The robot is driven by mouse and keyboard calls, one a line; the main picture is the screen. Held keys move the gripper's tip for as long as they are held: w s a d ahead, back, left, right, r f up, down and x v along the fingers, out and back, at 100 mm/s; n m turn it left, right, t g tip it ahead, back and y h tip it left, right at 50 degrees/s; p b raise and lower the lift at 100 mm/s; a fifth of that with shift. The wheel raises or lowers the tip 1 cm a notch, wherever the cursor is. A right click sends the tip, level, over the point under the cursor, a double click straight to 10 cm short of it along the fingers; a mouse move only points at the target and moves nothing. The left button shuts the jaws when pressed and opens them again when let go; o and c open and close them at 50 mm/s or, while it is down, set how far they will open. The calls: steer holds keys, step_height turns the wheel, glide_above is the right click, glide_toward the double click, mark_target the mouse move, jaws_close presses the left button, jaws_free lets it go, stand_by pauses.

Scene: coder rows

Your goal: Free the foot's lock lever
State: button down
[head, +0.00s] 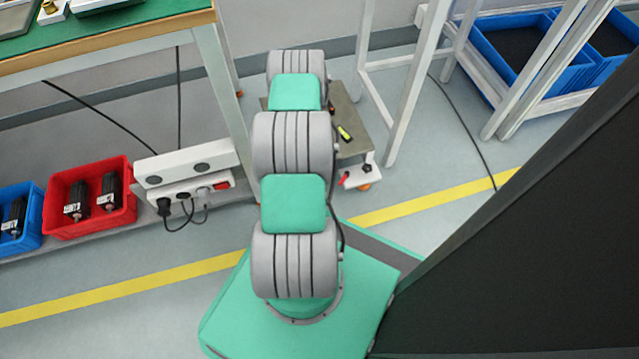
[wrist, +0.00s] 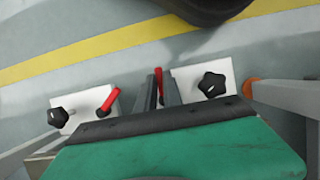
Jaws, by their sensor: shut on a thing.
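In the wrist view, my gripper (wrist: 162,88) has its two grey fingers closed around a red lock lever (wrist: 160,80). The lever is beside the white plate of the right foot (wrist: 188,78), which carries a black star knob (wrist: 212,85). Much of this lever is hidden by the fingers. A second red lever (wrist: 107,102) lies tilted at the left white foot (wrist: 92,108), clear of the fingers. In the head view, my arm hides the gripper; one foot (head: 358,179) with a red lever (head: 344,178) shows at the low cart's corner.
The low cart (head: 350,112) stands between the green-topped bench (head: 130,30) and a white frame (head: 411,90). A power strip (head: 190,190) and a red bin (head: 90,197) are at left. Blue bins (head: 520,50) are at right. Open floor lies around the yellow line (head: 420,205).

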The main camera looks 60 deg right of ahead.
steer(key=shift+d, duration=0.1)
steer(key=c, duration=1.5)
jaws_free()
steer(key=shift+r, duration=0.1)
steer(key=p+v, duration=0.3)
steer(key=v, duration=0.4)
steer(key=shift+w+r, duration=0.1)
steer(key=shift+r, duration=0.2)
